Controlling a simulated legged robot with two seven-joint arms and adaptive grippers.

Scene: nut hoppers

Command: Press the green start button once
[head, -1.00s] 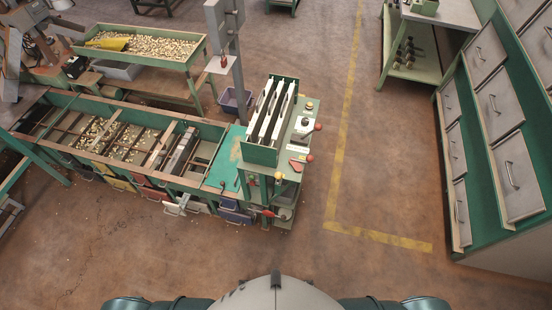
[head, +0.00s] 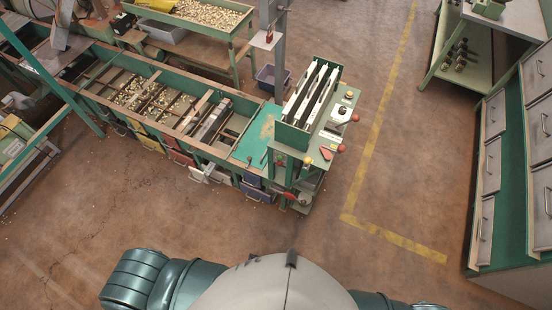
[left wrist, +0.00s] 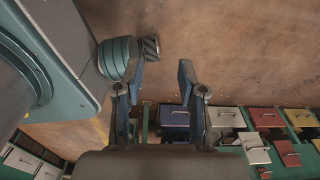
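The green machine end (head: 312,125) with a rack of pale upright plates stands at the upper middle of the head view. My left gripper (left wrist: 160,76) shows in the left wrist view, fingers apart and empty, above the floor near the drawer fronts. Neither gripper shows in the head view, and my right gripper is out of sight.
A long sorting bench (head: 167,77) with nuts in compartments runs left from the machine end, with coloured drawers (head: 259,192) along its front. A drawer cabinet (head: 513,160) stands at the right. Brown floor (head: 400,200) with a yellow line lies clear between them.

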